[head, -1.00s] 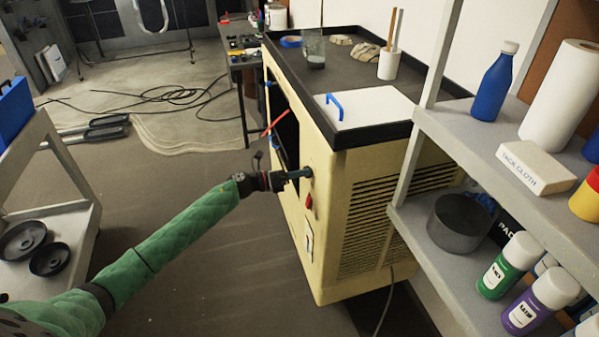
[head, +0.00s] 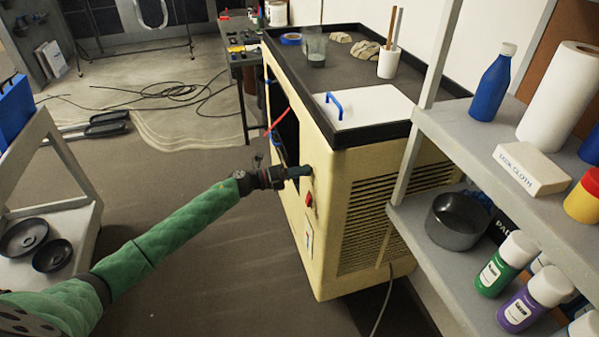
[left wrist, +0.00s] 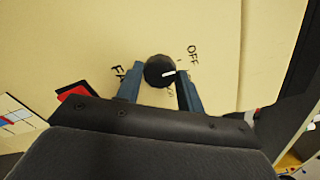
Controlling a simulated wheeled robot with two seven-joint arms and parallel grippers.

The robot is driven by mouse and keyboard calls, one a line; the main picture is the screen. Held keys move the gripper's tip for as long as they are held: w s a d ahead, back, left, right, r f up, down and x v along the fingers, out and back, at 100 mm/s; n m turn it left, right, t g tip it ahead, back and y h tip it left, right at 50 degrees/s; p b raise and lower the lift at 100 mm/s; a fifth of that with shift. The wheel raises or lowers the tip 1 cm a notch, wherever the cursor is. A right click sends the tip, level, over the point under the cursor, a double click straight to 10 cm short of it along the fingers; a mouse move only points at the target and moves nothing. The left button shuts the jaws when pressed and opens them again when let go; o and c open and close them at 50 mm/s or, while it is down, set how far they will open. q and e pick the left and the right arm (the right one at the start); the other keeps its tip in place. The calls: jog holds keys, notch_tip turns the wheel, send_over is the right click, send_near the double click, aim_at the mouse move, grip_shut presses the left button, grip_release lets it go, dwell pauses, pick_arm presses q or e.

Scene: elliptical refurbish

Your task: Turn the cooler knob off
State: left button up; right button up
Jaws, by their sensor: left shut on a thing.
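The cooler (head: 322,185) is a cream box with a louvred side. Its black round knob (left wrist: 159,71) shows in the left wrist view, with a white pointer mark aimed right, a little below the printed word OFF (left wrist: 193,55). Another label, partly covered, is at the left. My left gripper (left wrist: 160,78) has one blue-grey finger on each side of the knob and is shut on it. In the head view my left gripper (head: 308,172) reaches the cooler's panel, and its fingers hide the knob. My right gripper is not in view.
A red switch (head: 309,199) sits below the knob on the panel. Grey shelves (head: 440,125) with bottles and a pan stand close at the right. A cart (head: 50,200) with black discs stands at the left. The floor between is clear.

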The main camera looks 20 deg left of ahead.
pick_arm(q)
jog(key=o, duration=1)
jog(key=shift+a, duration=0.1)
jog(key=b+v, duration=0.2)
jog(key=v, duration=0.5)
jog(key=shift+s+a, duration=0.2)
jog(key=shift+a, duration=0.1)
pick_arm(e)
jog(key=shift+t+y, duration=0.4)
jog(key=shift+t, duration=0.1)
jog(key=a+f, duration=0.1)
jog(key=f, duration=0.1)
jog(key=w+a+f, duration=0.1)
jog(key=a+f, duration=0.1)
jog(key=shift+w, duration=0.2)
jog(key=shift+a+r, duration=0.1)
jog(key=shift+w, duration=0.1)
